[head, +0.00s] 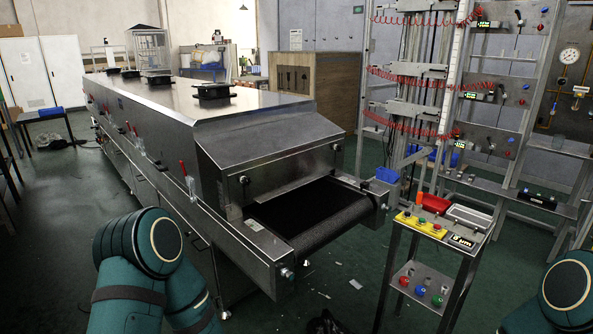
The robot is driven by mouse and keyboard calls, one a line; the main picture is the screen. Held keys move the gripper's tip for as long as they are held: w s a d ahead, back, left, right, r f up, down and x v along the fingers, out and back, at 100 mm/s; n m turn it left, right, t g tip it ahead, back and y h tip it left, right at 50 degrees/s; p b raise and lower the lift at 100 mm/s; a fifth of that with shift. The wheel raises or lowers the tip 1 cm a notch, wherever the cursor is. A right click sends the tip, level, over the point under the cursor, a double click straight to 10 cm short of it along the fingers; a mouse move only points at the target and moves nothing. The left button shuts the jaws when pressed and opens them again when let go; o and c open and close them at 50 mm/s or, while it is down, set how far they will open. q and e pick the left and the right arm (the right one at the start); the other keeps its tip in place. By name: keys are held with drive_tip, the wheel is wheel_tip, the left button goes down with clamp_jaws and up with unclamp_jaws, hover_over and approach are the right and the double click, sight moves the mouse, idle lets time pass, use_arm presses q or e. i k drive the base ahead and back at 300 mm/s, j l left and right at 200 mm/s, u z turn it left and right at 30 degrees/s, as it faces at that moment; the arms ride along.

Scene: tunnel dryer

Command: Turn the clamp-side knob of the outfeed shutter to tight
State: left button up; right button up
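The tunnel dryer (180,108) is a long steel machine, and its outfeed end faces me. The outfeed shutter (290,170) is a steel plate below the sloping hood, above the dark belt (305,210). A small dark knob (243,180) sits at its left, on the side with the red-handled clamps (184,170). A second knob (336,147) sits at the right end. Both are too small to tell how tight they are. My two arms show at the bottom left and bottom right, away from the knobs. Neither gripper is in view.
The belt frame (262,258) juts out towards me below the shutter. A stand (435,232) with coloured buttons and a red scoop is to its right. Ladder-like racks (500,95) stand behind it. Scraps and a dark heap lie on the green floor.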

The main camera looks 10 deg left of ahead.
sight(246, 180)
drive_tip(key=i+l+z, duration=0.1)
drive_tip(key=i+z, duration=0.6)
drive_tip(key=i+j+z, duration=0.1)
drive_tip(key=i+z, duration=0.2)
drive_tip(key=i+l+u, duration=0.15)
drive_tip(key=u, duration=0.25)
drive_tip(key=i+l+u, duration=0.35)
drive_tip(key=l+u, duration=0.2)
drive_tip(key=u, duration=0.2)
drive_tip(key=i, duration=0.05)
